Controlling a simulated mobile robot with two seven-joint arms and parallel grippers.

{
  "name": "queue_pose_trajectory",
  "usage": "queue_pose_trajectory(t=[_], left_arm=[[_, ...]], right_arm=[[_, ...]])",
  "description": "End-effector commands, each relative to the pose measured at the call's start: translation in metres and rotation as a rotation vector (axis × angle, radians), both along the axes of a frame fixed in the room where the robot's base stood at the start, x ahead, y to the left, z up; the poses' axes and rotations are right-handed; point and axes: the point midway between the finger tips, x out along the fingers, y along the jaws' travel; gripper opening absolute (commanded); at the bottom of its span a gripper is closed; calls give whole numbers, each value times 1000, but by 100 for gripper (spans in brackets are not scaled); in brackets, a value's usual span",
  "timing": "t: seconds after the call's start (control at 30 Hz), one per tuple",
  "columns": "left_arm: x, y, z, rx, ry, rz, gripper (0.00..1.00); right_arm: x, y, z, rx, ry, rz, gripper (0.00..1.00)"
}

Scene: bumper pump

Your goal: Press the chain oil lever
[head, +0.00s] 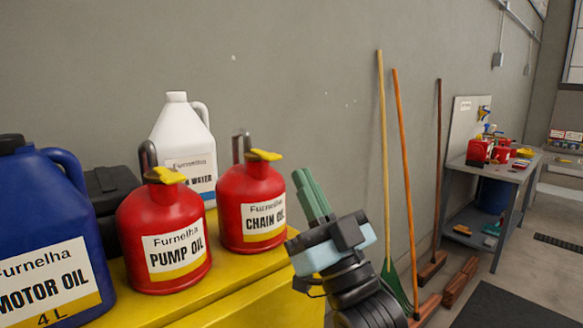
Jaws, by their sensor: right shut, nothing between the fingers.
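The red chain oil can (251,203) stands upright on the yellow cabinet top (228,283), its label facing me. Its yellow lever (264,155) sits on top, beside a grey spout. My right gripper (305,178) is shut and empty, its green fingers pointing up and to the left. It is to the right of the can, with a visible gap to the lever in the picture; the depth between them is hard to tell. My left gripper is not in view.
A red pump oil can (163,232) with its own yellow lever stands left of the chain oil can. A blue motor oil jug (47,225) and a white water jug (183,133) are close by. Brooms (405,185) lean on the wall; a workbench (490,172) stands right.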

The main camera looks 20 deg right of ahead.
Motion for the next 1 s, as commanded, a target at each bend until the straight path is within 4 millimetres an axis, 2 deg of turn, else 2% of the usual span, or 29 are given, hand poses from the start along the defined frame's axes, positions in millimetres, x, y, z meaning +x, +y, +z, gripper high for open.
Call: queue_pose_trajectory(t=[0.03, 0.1, 0.3, 1.0], left_arm=[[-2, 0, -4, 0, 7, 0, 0], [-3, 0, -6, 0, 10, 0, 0], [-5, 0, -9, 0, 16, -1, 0], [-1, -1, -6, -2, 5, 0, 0]], right_arm=[[-5, -2, -10, 0, 5, 0, 0], [-12, -4, -14, 0, 3, -1, 0], [-23, -6, -20, 0, -1, -1, 0], [-24, -6, -20, 1, -3, 0, 0]])
